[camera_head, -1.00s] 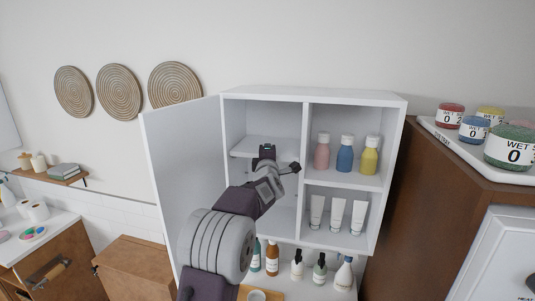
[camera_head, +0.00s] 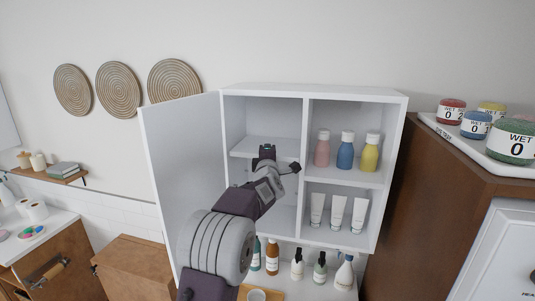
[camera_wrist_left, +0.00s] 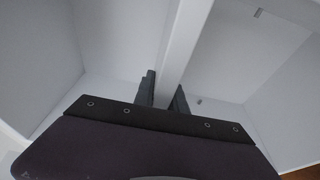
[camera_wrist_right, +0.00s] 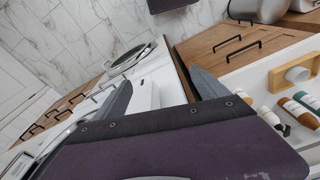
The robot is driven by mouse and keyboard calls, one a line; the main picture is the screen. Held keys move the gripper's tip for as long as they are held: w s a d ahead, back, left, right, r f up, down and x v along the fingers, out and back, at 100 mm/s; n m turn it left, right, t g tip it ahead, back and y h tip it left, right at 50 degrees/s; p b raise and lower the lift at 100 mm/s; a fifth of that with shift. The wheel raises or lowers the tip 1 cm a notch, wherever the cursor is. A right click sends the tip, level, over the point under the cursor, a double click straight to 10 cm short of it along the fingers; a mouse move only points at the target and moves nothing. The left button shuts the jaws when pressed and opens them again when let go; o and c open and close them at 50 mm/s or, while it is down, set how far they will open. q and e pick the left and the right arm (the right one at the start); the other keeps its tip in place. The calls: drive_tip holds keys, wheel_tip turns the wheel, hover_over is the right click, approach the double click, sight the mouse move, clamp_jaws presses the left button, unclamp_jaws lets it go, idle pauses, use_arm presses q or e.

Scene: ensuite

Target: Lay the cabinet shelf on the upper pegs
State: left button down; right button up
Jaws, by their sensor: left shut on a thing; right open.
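The white cabinet (camera_head: 350,92) hangs on the wall with its left door (camera_head: 180,180) swung open. The white shelf (camera_head: 243,148) lies across the left compartment, about mid-height and roughly level. My left gripper (camera_head: 266,150) is shut on its front edge. The left wrist view shows the shelf (camera_wrist_left: 188,40) edge-on between the fingers (camera_wrist_left: 162,92). Small grey pegs (camera_wrist_left: 258,12) (camera_wrist_left: 198,101) show on the wall there. I cannot tell whether the shelf rests on any pegs. My right gripper (camera_wrist_right: 160,92) is open and empty, seen only in its wrist view.
Coloured bottles (camera_head: 346,155) and white tubes (camera_head: 338,212) fill the right compartments. Several bottles (camera_head: 297,265) stand below the cabinet. A brown cupboard (camera_head: 430,190) with a tray (camera_head: 470,148) of jars stands close at the right. The left compartment is clear above the shelf.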

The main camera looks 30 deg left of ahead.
use_arm(q)
drive_tip(key=c, duration=1.3)
unclamp_jaws()
drive_tip(key=shift+f, duration=0.1)
drive_tip(key=shift+s+d+f, duration=0.1)
drive_tip(key=shift+s+d, duration=0.05)
drive_tip(key=shift+s, duration=0.05)
drive_tip(key=b+v, duration=0.4)
drive_tip(key=v, duration=0.4)
drive_tip(key=shift+s+d+b, duration=0.1)
drive_tip(key=shift+s+b, duration=0.2)
drive_tip(key=shift+s, duration=0.05)
